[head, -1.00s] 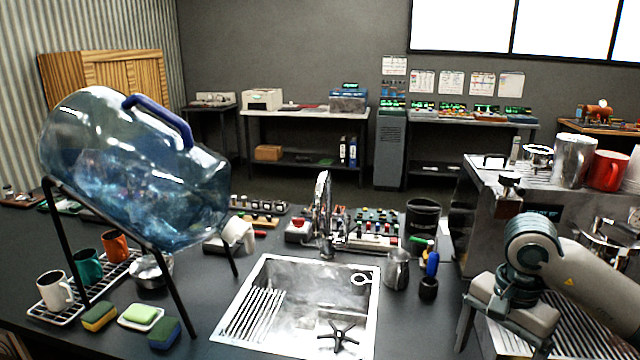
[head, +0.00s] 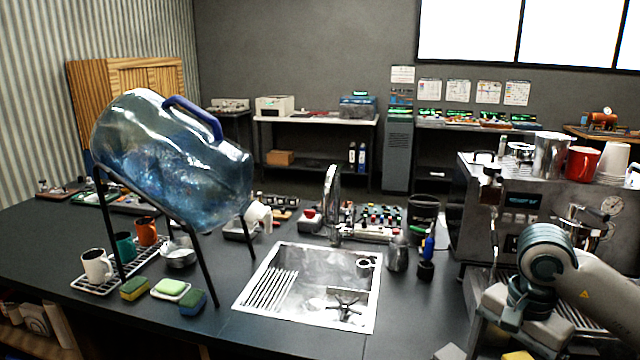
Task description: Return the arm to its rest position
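My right arm comes in from the right edge, in front of the espresso machine (head: 522,220). Its gripper (head: 512,345) points down at the bottom right, with two fingers apart and nothing seen between them that it holds. The fingertips are near or past the lower picture edge. My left arm and gripper are not in view.
A steel sink (head: 275,318) with a tap (head: 333,205) is set in the dark counter (head: 180,335). A big blue water bottle (head: 165,150) leans on a black stand at left, above mugs and sponges. A steel pitcher (head: 398,255) stands right of the sink.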

